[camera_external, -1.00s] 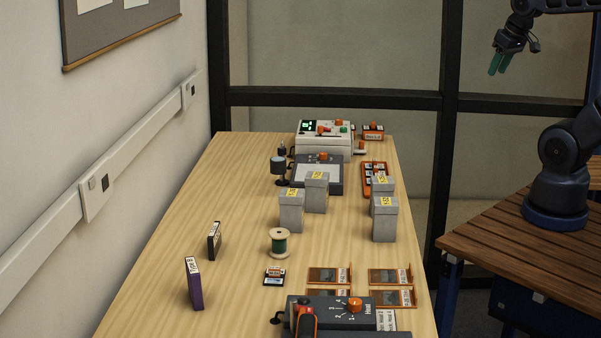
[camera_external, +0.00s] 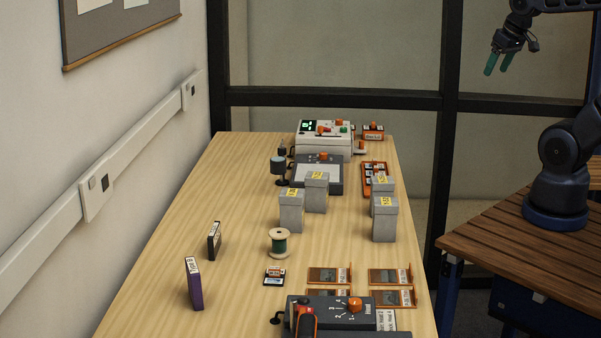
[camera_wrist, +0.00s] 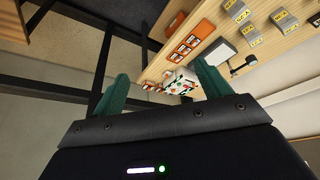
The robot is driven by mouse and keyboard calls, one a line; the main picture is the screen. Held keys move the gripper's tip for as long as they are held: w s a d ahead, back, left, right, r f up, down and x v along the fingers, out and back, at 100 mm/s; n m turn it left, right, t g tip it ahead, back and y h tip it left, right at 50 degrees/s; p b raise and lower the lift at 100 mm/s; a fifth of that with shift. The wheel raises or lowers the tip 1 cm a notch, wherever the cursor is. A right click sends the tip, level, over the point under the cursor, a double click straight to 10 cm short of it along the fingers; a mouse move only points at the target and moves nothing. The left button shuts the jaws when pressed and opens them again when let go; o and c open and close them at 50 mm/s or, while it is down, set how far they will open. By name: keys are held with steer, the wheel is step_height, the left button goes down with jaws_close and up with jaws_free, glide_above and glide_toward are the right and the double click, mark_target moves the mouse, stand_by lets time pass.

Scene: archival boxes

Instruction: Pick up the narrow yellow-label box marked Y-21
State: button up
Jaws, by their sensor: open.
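Several narrow grey boxes with yellow labels stand upright on the wooden table. In the external view there is a left box (camera_external: 291,211), one just behind it (camera_external: 317,193), a right box (camera_external: 385,220) and one behind that (camera_external: 383,186), partly hidden. The label marks are too small to read, so I cannot tell which is Y-21. My gripper (camera_external: 498,64) is open and empty, with green fingers, high up and right of the table, well away from the boxes. In the wrist view my gripper (camera_wrist: 160,90) is open, and yellow-labelled boxes (camera_wrist: 250,32) show at upper right.
A grey device with a white panel (camera_external: 316,174) and a white machine (camera_external: 325,143) stand behind the boxes. An orange tray (camera_external: 374,170) lies beside the rear right box. A thread spool (camera_external: 279,242), a purple case (camera_external: 194,284) and orange-edged cards (camera_external: 329,275) are nearer.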

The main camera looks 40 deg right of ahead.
steer(key=w+a+n+g, duration=0.15)
steer(key=w+a, duration=0.45)
steer(key=w, duration=0.6)
steer(key=n+g, duration=0.3)
steer(key=n, duration=0.3)
glide_above(316, 192)
steer(key=w+d, duration=0.2)
step_height(316, 192, down, 26)
steer(key=shift+s+f, duration=0.1)
steer(key=shift+f, duration=0.1)
steer(key=shift+a+f, duration=0.1)
steer(key=shift+f, duration=0.4)
step_height(316, 192, down, 10)
steer(key=shift+f, duration=0.1)
